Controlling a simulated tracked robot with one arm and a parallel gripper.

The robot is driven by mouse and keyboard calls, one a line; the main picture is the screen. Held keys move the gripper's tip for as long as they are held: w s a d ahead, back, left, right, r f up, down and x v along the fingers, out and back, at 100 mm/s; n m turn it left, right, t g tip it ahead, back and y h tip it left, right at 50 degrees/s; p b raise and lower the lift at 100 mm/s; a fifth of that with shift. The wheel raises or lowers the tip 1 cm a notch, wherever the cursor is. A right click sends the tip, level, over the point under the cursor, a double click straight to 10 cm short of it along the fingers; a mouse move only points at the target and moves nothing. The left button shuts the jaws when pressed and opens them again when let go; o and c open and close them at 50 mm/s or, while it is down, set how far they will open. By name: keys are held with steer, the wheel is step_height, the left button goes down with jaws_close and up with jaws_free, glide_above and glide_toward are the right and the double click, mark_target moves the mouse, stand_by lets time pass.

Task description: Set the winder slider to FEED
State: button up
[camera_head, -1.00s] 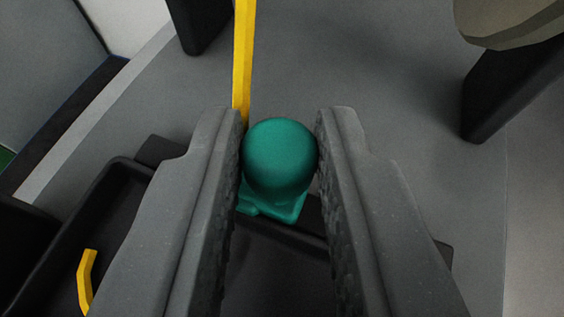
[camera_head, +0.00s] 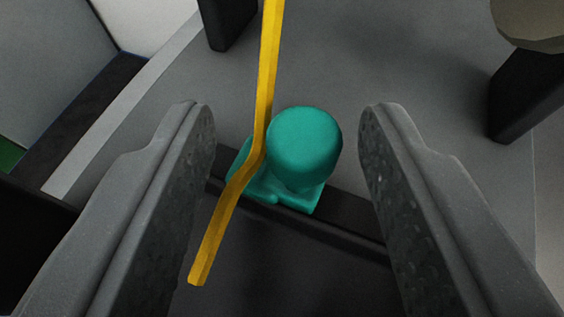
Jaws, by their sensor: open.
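The winder slider's teal knob (camera_head: 304,147) stands on a teal base on a dark rail (camera_head: 350,219). The knob sits between the fingers of my gripper (camera_head: 288,150), which is open, with a visible gap on both sides of the knob. A yellow bent strip (camera_head: 264,95) runs from the top of the view down beside the knob, over the left part of the teal base, and ends at lower left of it. No FEED label shows.
A grey panel (camera_head: 400,70) spreads behind the slider. A dark post (camera_head: 515,100) stands at upper right below a beige rounded part (camera_head: 545,20). Another dark block (camera_head: 228,22) is at the top left. Dark recessed space lies below the rail.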

steer(key=v, duration=1.3)
steer(key=shift+s+p, duration=0.25)
steer(key=shift+p, duration=0.1)
step_height(320, 180, up, 13)
steer(key=w+a+y, duration=0.1)
steer(key=s+r, duration=0.5)
steer(key=r, duration=0.5)
steer(key=s+a+r+t, duration=0.1)
steer(key=s+r, duration=0.4)
steer(key=r, duration=0.5)
steer(key=s+r+n+t, duration=0.1)
steer(key=s+r, duration=0.4)
steer(key=r, duration=0.5)
steer(key=shift+a, duration=0.25)
steer(key=shift+s, duration=0.15)
